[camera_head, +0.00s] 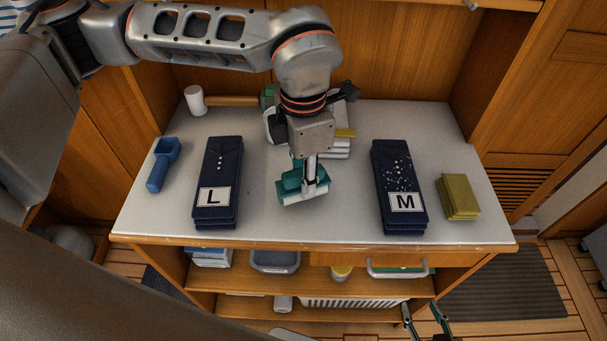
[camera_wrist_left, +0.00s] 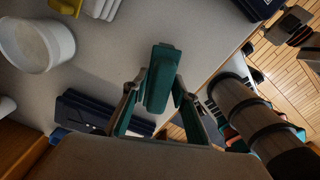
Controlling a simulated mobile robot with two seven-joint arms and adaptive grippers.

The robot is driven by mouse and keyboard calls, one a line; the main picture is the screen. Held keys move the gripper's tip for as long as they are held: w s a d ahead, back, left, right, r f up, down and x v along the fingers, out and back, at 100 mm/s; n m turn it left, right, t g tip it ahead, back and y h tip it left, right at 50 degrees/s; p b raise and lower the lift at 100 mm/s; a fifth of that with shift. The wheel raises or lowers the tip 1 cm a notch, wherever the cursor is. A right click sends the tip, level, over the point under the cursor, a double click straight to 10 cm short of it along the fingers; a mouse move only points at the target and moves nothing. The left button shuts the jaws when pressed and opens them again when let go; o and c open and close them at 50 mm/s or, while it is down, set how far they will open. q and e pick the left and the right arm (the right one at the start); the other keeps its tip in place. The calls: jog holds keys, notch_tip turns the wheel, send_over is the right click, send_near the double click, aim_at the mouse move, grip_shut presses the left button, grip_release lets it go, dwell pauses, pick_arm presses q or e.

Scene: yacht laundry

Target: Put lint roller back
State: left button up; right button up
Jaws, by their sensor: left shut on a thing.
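My left gripper (camera_head: 308,180) is over the middle of the counter, between two dark folded stacks. It is shut on a teal block-like thing (camera_wrist_left: 160,80) with a pale lower edge, which also shows in the head view (camera_head: 291,181). I cannot tell whether this thing touches the counter. A white cylinder (camera_head: 194,99) on a wooden handle (camera_head: 232,101) lies at the back left; it may be the lint roller, but I cannot be sure. My right gripper (camera_head: 425,319) is low at the front right, below the counter top, its fingers apart and empty.
Dark folded stack L (camera_head: 215,180) and stack M (camera_head: 396,180) flank my left gripper. A blue scoop-like tool (camera_head: 160,168) lies left, yellow cloths (camera_head: 458,197) right. A white tub (camera_wrist_left: 36,42) stands behind. Shelves below hold a white basket (camera_head: 350,303).

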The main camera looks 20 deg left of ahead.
pick_arm(q)
jog(key=shift+f, duration=0.1)
pick_arm(e)
jog(key=shift+s+f, duration=0.1)
jog(key=shift+f, duration=0.25)
pick_arm(q)
jog(key=shift+f+b, duration=0.5)
jog(key=shift+f, duration=0.05)
pick_arm(e)
jog(key=shift+s+f, duration=0.15)
jog(key=shift+f, duration=0.4)
pick_arm(q)
jog(key=o, duration=0.9)
jog(key=shift+r, duration=0.1)
pick_arm(e)
jog(key=shift+r, duration=0.15)
jog(key=shift+r, duration=0.1)
pick_arm(q)
jog(key=shift+r+p, duration=0.85)
jog(key=shift+r, duration=0.65)
pick_arm(e)
jog(key=shift+w+r, duration=0.25)
jog(key=shift+r, duration=0.65)
